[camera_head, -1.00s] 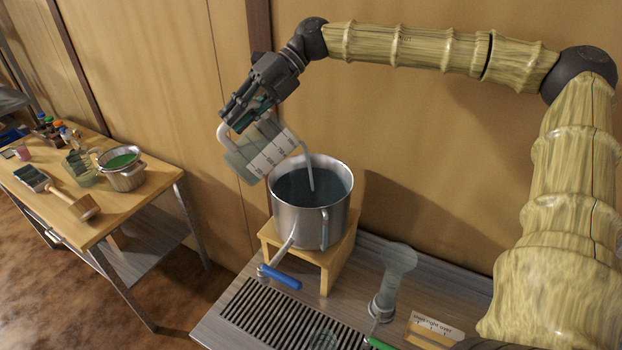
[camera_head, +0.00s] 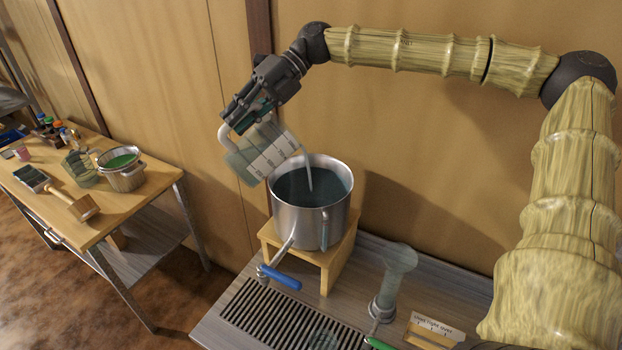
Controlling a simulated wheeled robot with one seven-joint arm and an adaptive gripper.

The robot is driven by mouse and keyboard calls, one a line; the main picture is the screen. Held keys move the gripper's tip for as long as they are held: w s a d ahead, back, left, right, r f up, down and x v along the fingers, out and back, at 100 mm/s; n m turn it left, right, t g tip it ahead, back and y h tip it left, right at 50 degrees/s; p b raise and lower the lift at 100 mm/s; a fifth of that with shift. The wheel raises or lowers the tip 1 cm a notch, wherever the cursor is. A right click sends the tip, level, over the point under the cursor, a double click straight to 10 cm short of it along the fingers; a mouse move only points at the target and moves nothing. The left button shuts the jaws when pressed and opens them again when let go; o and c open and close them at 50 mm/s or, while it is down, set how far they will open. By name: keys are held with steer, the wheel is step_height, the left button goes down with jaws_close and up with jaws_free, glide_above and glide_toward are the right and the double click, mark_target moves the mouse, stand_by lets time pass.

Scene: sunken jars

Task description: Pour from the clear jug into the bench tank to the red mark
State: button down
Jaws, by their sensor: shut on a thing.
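My gripper (camera_head: 248,112) is shut on the clear jug (camera_head: 265,158), a see-through vessel with pale measuring marks. The jug is tilted to the right, up and to the left of a steel pot (camera_head: 310,218), which I take as the bench tank. A pale stream (camera_head: 309,172) falls from the jug's lip into the pot. Dark bluish liquid (camera_head: 297,187) shows inside the pot, below its rim. A narrow clear tube (camera_head: 325,227) runs up the pot's front. I cannot make out a red mark.
The pot stands on a wooden stool (camera_head: 330,268), with a blue-handled tap (camera_head: 280,277) in front. A slatted drain (camera_head: 262,315), a clear glass cylinder (camera_head: 397,265) and a labelled card (camera_head: 436,326) are on the bench.

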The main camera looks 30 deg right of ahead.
steer(key=shift+d+f, duration=0.15)
steer(key=shift+f, duration=0.1)
stand_by(0.3)
steer(key=shift+d+r+y, duration=0.35)
steer(key=shift+y, duration=0.15)
stand_by(1.8)
steer(key=shift+d+r+p, duration=0.15)
steer(key=shift+r+p, duration=0.05)
steer(key=shift+p, duration=0.45)
